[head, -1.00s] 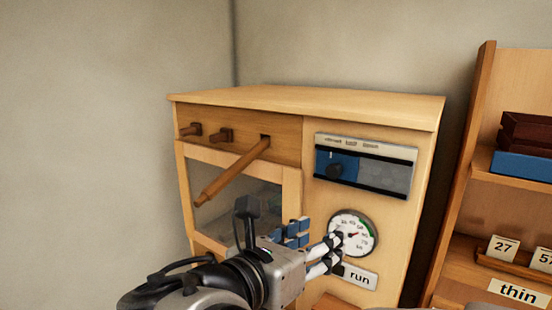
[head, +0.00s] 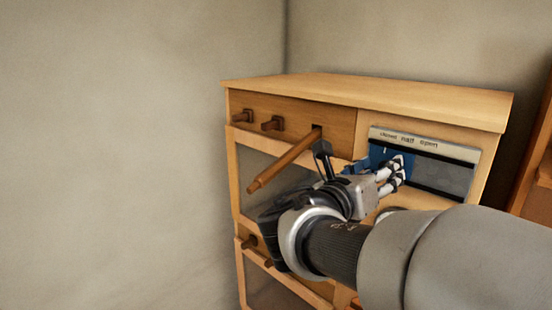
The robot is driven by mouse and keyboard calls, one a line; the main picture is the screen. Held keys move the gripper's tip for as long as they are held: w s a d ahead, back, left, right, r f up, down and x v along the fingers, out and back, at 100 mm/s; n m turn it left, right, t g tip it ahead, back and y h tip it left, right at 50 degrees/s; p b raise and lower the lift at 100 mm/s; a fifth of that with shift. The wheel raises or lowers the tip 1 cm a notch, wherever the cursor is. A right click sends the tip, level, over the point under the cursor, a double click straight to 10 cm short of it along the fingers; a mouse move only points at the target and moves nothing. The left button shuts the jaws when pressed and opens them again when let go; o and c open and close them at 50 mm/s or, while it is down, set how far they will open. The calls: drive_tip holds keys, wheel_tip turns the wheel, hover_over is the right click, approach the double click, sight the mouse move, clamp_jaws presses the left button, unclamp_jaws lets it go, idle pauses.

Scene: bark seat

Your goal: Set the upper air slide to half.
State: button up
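The upper air slide (head: 377,158) is a blue plate in a framed slot on the upper right of the wooden cabinet front. It sits at the left end, under the word "closed" on a light strip (head: 423,141) that also reads "half" and "open". The grey part of the slot (head: 446,178) to its right is uncovered. My gripper (head: 399,173) is in front of the slide's right part, its fingers pointing right toward the panel. The fingers cover part of the slide, and I cannot tell whether they touch it or how far apart they are.
A long wooden lever (head: 285,160) sticks out from the cabinet front, just left of my gripper. Two short wooden pegs (head: 258,120) are left of it. A wooden shelf (head: 540,185) stands at the right edge. My arm hides the lower right front.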

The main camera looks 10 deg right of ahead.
drive_tip(key=shift+x, duration=1.8)
drive_tip(key=shift+c, duration=0.5)
clamp_jaws()
